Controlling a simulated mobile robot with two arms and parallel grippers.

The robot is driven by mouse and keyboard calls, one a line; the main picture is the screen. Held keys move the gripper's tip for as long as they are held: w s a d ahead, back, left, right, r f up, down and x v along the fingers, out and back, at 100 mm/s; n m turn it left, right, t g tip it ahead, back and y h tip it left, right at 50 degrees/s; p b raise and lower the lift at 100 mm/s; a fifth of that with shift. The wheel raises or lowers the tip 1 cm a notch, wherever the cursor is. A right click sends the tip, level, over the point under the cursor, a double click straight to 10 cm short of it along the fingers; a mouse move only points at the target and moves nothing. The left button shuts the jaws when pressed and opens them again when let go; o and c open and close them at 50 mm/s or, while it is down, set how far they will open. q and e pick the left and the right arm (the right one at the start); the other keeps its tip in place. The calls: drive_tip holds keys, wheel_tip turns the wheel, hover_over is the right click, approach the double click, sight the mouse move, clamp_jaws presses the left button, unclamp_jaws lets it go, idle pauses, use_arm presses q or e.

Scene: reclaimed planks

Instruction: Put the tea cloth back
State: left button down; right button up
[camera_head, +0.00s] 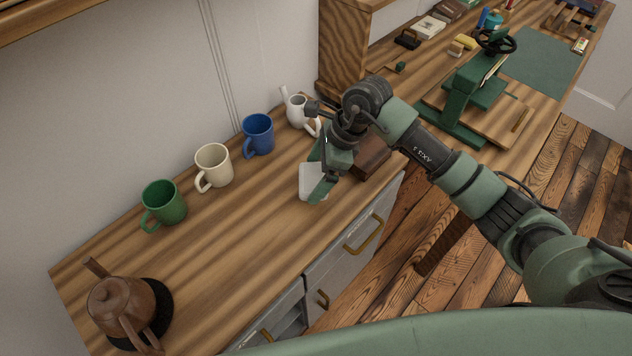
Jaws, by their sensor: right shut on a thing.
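A small white folded piece (310,182), which looks like the tea cloth, is at the wooden counter (235,225) right of its middle. My right gripper (321,172) reaches in from the right, points down and is shut on this white piece. The gripper covers part of it, and I cannot tell whether it touches the counter. My left gripper is not in view.
Green (165,203), cream (214,166) and blue (258,134) mugs and a white pot (297,110) line the wall. A brown teapot (118,308) stands front left. A dark brown box (371,157) is beside my gripper. Grey drawers (345,255) have brass handles.

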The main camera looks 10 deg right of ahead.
wheel_tip(320, 180, down, 4)
drive_tip(key=shift+f, duration=0.1)
drive_tip(key=shift+f, duration=0.2)
drive_tip(key=o, duration=1.1)
drive_tip(key=shift+c, duration=0.2)
drive_tip(key=shift+r, duration=0.15)
drive_tip(key=shift+d+r, duration=0.1)
drive_tip(key=shift+r, duration=0.1)
drive_tip(key=b+v, duration=0.2)
drive_tip(key=v, duration=0.9)
drive_tip(key=shift+r, duration=0.35)
